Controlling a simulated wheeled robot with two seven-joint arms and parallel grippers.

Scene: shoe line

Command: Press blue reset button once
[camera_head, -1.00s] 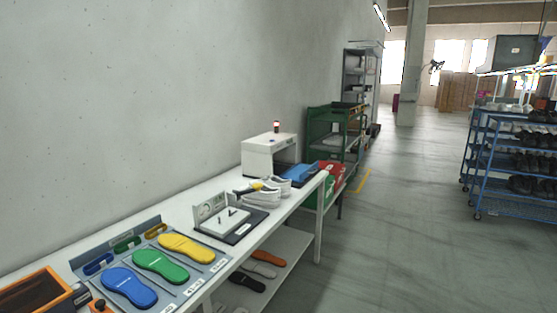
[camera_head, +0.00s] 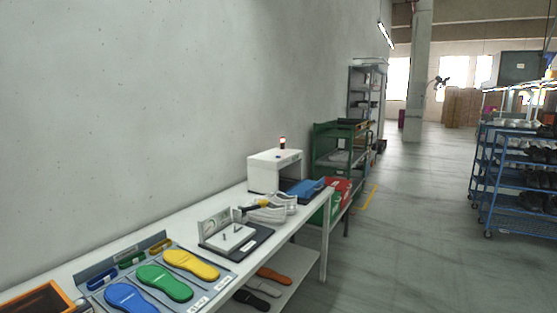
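A white box-shaped machine (camera_head: 263,177) stands at the far end of the white workbench, against the wall. A small red and white lamp (camera_head: 282,142) stands on top of it. A tiny dark spot shows on the upper edge of the machine, but it is too small to tell whether it is the blue reset button. Neither of my grippers is in view.
The white bench (camera_head: 221,195) runs along the wall. It bears blue, green (camera_head: 165,283) and yellow insoles, a gauge fixture (camera_head: 228,234), pale shoes (camera_head: 268,211) and a blue tray (camera_head: 305,190). A blue shoe rack (camera_head: 512,195) stands right. The floor (camera_head: 410,235) between is clear.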

